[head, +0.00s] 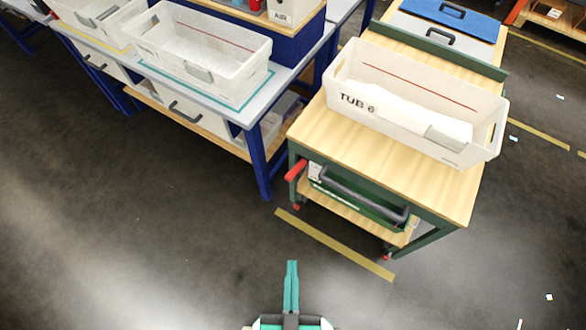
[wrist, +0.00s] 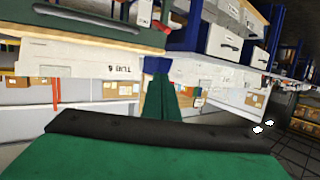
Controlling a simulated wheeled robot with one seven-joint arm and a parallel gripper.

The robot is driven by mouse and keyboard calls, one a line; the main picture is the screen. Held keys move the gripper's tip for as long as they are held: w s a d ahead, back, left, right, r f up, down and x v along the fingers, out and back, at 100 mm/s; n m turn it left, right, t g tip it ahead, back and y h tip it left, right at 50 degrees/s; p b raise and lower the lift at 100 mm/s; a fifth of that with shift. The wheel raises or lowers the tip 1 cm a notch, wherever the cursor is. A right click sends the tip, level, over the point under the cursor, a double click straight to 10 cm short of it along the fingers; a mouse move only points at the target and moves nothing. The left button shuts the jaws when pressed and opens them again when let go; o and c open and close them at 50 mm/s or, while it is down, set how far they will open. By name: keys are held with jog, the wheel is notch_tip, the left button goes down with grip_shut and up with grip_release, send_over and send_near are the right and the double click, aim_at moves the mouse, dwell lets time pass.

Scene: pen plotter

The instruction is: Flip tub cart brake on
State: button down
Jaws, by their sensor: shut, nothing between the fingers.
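The tub cart (head: 310,134) has a wooden top and a dark green frame, and stands right of centre in the head view. A red lever (head: 295,170) sticks out at its front left corner, probably the brake. Small red parts also show low by the wheels (head: 387,257). A white tub marked TUB 6 (head: 400,72) stands on top. My gripper (head: 291,266) is shut and empty, in front of the cart and clear of the lever.
A blue-framed bench (head: 262,165) with a white tub (head: 205,50) stands close to the cart's left. Yellow floor tape (head: 335,245) runs before the cart. The floor in front is clear.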

jog(key=w+a+f+g, duration=0.1)
jog(key=w+a+f, duration=0.15)
jog(key=w, duration=0.25)
jog(key=w+a+f+m+g, duration=0.1)
jog(key=w+a+f, duration=0.1)
jog(key=w+f, duration=0.25)
jog(key=w+a+f+g, duration=0.1)
jog(key=w+a+f, duration=0.1)
jog(key=w, duration=0.4)
jog(key=w+d+r+m+g+h, duration=0.1)
jog(key=w+r+m+h, duration=0.1)
jog(key=w, duration=0.4)
jog(key=w+r+m+g+h, duration=0.2)
jog(key=w+r+m+h, duration=0.1)
jog(key=w, duration=0.4)
jog(key=shift+w+d+r, duration=0.25)
jog(key=shift+d+r, duration=0.15)
jog(key=shift+r, duration=0.2)
